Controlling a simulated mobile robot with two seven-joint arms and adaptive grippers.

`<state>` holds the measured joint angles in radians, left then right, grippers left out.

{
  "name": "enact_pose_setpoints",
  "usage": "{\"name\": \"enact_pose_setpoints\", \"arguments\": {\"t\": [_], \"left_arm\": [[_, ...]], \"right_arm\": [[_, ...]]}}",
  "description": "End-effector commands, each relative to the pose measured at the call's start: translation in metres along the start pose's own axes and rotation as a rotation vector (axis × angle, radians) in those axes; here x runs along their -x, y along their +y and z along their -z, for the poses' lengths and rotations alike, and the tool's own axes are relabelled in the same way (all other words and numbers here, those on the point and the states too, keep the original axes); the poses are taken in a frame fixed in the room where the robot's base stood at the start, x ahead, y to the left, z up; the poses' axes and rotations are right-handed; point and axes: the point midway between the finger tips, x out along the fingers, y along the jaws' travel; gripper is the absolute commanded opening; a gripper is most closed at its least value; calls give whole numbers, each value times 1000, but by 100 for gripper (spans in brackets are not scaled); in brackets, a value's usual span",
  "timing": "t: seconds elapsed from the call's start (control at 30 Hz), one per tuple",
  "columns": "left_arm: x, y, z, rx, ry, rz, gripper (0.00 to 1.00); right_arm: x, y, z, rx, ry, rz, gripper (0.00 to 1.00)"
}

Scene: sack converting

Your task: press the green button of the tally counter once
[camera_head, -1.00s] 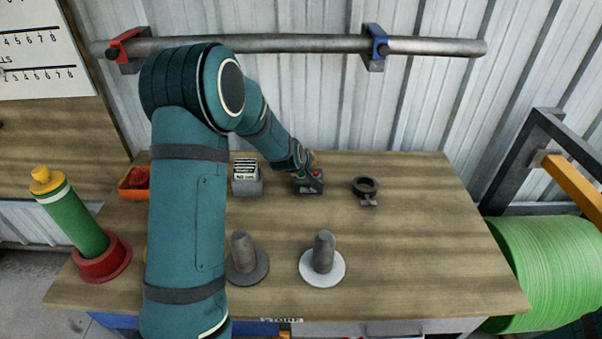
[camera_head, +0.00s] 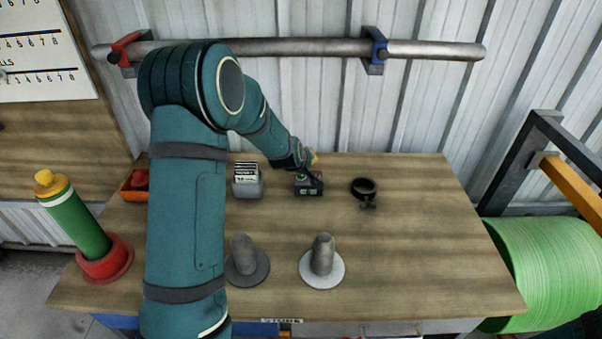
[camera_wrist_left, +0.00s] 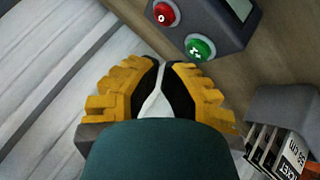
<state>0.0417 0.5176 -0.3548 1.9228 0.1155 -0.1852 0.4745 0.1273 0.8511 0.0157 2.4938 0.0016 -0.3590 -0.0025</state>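My left gripper (camera_wrist_left: 165,63) has yellow fingers with black pads; the tips are together and hold nothing. They appear just beside the green button, not covering it; the height gap cannot be told. In the head view the left gripper (camera_head: 309,165) is at the counter's back edge, partly hidden by its wrist. My right gripper is out of view.
A grey card holder (camera_head: 247,188) stands left of the counter, and a black ring clamp (camera_head: 365,188) lies to its right. Two grey pegs on round bases (camera_head: 323,270) stand in front. An orange bin (camera_head: 130,190) is at the left. The table's right side is clear.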

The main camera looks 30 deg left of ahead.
Motion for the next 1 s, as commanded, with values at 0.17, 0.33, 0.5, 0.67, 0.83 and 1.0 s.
{"name": "enact_pose_setpoints", "arguments": {"t": [0.17,0.33,0.5,0.67,0.83,1.0], "left_arm": [[0,0,0,0,0,0,0],[1,1,1,0,0,0,0],[10,7,7,-1,0,0,0],[20,15,15,-1,0,-1,0],[31,23,23,0,1,-1,0],[36,26,26,0,1,-1,0]], "right_arm": [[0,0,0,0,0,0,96],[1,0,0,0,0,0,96],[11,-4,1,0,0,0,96],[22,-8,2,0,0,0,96],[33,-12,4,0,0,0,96],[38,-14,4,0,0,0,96]]}}
